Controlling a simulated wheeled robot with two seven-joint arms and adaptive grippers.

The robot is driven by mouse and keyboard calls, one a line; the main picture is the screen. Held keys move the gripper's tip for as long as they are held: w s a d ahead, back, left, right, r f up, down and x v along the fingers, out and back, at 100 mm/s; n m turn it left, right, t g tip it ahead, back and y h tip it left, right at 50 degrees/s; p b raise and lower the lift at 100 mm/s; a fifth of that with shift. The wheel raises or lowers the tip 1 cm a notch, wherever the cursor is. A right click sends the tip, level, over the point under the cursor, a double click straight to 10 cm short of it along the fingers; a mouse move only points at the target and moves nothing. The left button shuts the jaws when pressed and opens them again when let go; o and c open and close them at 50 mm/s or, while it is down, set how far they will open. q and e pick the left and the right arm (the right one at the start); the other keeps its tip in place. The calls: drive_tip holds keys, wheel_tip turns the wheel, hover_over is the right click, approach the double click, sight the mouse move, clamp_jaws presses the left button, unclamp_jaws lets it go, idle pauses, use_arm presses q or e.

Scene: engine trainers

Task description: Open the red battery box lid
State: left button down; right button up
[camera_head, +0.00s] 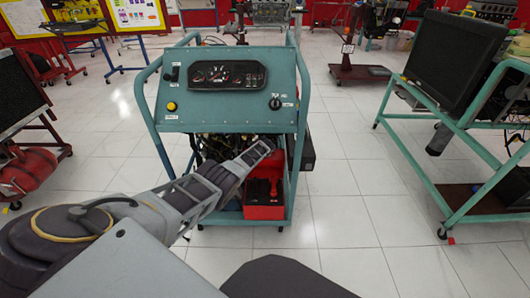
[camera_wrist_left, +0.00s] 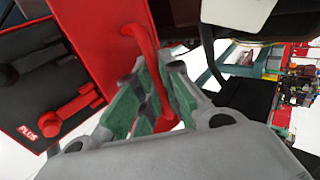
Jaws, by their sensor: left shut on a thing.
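The red battery box (camera_head: 265,212) sits low inside the teal engine trainer frame. Its red lid (camera_head: 262,187) stands tilted up. In the left wrist view the lid (camera_wrist_left: 108,45) is a red panel crossing the upper middle, with a curved red handle (camera_wrist_left: 133,40). My left gripper (camera_head: 266,148) reaches in from the left. In the wrist view its green-padded fingers (camera_wrist_left: 155,85) are shut on the handle. To the left of the lid, a dark surface (camera_wrist_left: 25,45) shows a red and a black terminal piece and the word PLUS. My right gripper is not in view.
The teal trainer's gauge panel (camera_head: 228,92) stands above my left gripper, with frame posts on both sides.

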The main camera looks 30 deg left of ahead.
use_arm(q)
drive_tip(key=shift+w+r, duration=0.1)
idle(0.3)
drive_tip(key=c, duration=1.8)
unclamp_jaws()
drive_tip(key=shift+c, duration=0.2)
drive_tip(key=shift+s+d+r, duration=0.25)
drive_tip(key=shift+s+r, duration=0.2)
drive_tip(key=shift+s, duration=0.05)
drive_tip(key=v, duration=1)
drive_tip(key=shift+s+r, duration=0.2)
drive_tip(key=shift+d, duration=0.1)
